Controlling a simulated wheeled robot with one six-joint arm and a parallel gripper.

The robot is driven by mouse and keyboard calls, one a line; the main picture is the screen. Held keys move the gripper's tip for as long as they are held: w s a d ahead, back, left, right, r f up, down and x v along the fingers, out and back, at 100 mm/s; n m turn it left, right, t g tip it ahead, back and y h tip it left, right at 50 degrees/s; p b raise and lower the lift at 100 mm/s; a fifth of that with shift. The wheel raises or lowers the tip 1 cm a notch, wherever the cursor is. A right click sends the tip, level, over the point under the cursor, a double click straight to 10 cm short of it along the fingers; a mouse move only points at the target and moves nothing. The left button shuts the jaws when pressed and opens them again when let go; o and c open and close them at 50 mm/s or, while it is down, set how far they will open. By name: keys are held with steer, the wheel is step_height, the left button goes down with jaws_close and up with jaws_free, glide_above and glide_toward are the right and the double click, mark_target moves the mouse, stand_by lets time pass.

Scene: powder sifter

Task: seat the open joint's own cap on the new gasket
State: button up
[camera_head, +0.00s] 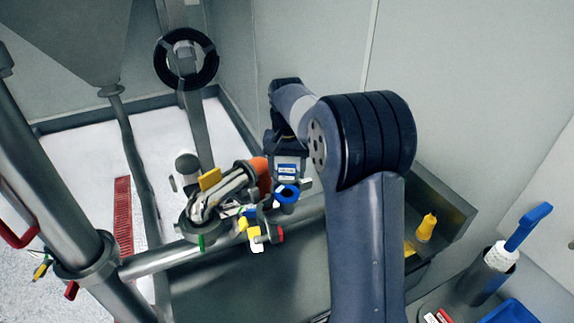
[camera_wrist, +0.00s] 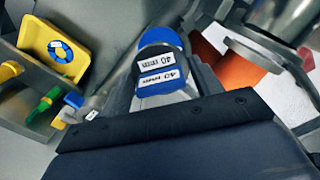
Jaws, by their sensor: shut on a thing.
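My gripper (camera_head: 287,179) is in the middle of the head view, at the far end of my arm. It is shut on a dark, blue-banded cap (camera_wrist: 160,80) with white "40 mm" labels, seen close up in the wrist view. Just past it is a blue ring (camera_head: 286,193), on top of a short grey stub (camera_head: 288,208). Blue also shows beyond the cap in the wrist view (camera_wrist: 160,38). I cannot tell whether cap and ring touch. Another blue ring with a white tag (camera_wrist: 61,51) lies in a yellow tray (camera_wrist: 27,36).
A steel pipe (camera_head: 150,262) with colored fittings crosses beside the stub, close to my gripper. A blue-handled brush (camera_head: 528,226) stands in a holder. A black ring (camera_head: 160,62) hangs on the column at the back.

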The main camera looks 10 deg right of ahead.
mark_target(287, 174)
steer(key=shift+f+b, duration=0.95)
steer(key=shift+f, duration=0.95)
steer(key=shift+p, duration=0.65)
steer(key=shift+f, duration=0.35)
stand_by(0.4)
steer(key=shift+r, duration=0.15)
steer(key=shift+p, duration=0.5)
stand_by(1.6)
steer(key=shift+f, duration=0.2)
stand_by(0.3)
steer(key=shift+r+p, duration=0.1)
steer(key=shift+p, duration=0.25)
stand_by(1.6)
